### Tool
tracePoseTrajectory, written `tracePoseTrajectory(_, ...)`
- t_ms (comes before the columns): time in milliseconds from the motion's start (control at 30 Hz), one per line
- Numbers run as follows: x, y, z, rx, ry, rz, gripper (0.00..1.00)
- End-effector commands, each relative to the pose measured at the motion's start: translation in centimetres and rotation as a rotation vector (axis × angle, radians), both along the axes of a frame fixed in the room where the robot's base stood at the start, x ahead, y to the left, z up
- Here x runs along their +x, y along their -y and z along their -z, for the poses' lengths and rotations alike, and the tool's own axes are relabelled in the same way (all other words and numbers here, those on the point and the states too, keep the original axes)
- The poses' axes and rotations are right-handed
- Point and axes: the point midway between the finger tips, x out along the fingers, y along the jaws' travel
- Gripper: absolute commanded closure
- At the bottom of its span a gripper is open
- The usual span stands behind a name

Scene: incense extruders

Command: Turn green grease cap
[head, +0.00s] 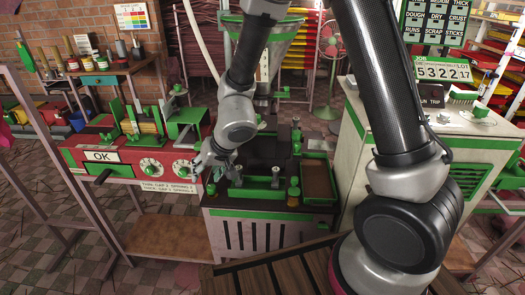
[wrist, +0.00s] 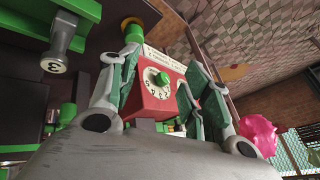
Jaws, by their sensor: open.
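The red machine (head: 125,168) stands at left in the head view. Its front bears white numbered dials with green caps, one at the right end (head: 182,169) and one left of it (head: 150,169). In the wrist view one white numbered dial (wrist: 156,78) with a green cap (wrist: 162,78) shows between my fingers, some way beyond them. My gripper (head: 207,160) is open and empty, just right of the right-hand dial in the head view. In the wrist view my gripper (wrist: 163,68) has its fingers apart on both sides of the red housing; contact is not visible.
A white cabinet (head: 440,125) stands at right.

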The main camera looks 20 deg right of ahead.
Motion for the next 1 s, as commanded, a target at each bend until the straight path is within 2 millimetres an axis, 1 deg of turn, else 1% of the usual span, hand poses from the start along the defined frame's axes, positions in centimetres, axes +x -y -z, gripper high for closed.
tracePoseTrajectory(167, -1.5, 0.1, -2.3, 0.123, -0.041, -0.014, 0.52)
tracePoseTrajectory(267, -2.7, 0.4, -3.5, 0.181, -0.086, -0.028, 0.52)
tracePoseTrajectory(367, -3.9, 1.3, -5.1, 0.217, -0.122, -0.056, 0.52)
tracePoseTrajectory(500, -5.9, 2.9, -6.9, 0.242, -0.192, -0.089, 0.52)
tracePoseTrajectory(567, -6.6, 3.8, -7.6, 0.242, -0.209, -0.100, 0.52)
tracePoseTrajectory(800, -9.3, 7.7, -10.1, 0.205, -0.290, -0.136, 0.52)
tracePoseTrajectory(1000, -10.7, 10.8, -11.7, 0.152, -0.319, -0.149, 0.52)
